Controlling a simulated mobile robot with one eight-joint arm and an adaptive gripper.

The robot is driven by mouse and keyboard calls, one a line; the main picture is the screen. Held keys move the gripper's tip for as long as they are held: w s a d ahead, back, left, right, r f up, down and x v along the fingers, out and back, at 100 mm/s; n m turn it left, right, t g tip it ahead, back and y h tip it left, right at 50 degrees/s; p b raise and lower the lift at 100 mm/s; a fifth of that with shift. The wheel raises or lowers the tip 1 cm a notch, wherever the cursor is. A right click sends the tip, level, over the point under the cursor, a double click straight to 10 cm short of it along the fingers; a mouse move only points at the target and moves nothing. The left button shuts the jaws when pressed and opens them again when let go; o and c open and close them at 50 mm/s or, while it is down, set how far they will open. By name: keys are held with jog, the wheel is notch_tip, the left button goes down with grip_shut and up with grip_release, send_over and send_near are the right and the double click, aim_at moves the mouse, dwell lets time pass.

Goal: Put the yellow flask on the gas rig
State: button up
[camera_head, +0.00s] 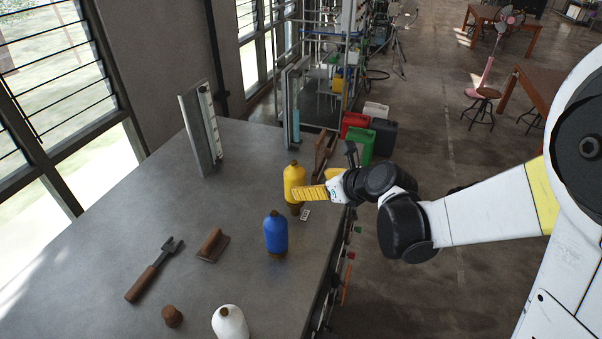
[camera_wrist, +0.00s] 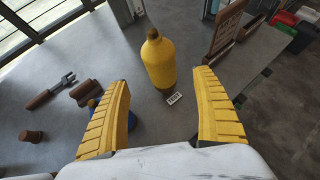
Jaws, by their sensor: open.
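The yellow flask (camera_head: 294,178) stands upright on the grey table (camera_head: 150,220) near its right edge. In the wrist view the yellow flask (camera_wrist: 159,62) is ahead of my gripper (camera_wrist: 163,80), in line with the gap between the two yellow fingers. My gripper (camera_head: 310,193) is open and empty; in the head view its fingers overlap the flask's lower right side. I cannot tell whether they touch it. A metal frame with tubing and glassware (camera_head: 325,50) stands beyond the table's far end; I cannot tell for sure whether it is the gas rig.
A blue flask (camera_head: 276,235) stands nearer, partly hidden by my left finger in the wrist view. A white flask (camera_head: 230,322), brown-handled tools (camera_head: 150,275) and a small label (camera_wrist: 174,98) are on the table. An upright metal panel (camera_head: 198,130) stands left. Coloured canisters (camera_head: 360,137) are on the floor.

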aim_at(297, 165)
jog(key=b+x, duration=0.4)
jog(key=x, duration=0.4)
jog(key=shift+d+f, duration=0.1)
jog(key=shift+f, duration=0.25)
jog(key=shift+w+a+f+b, duration=0.3)
jog(key=shift+w+a+b, duration=0.15)
jog(key=shift+w, duration=0.15)
jog(key=c, duration=1.4)
jog(key=shift+r, duration=0.15)
notch_tip(297, 165, up, 7)
jog(key=p, duration=0.3)
jog(key=shift+f, duration=0.3)
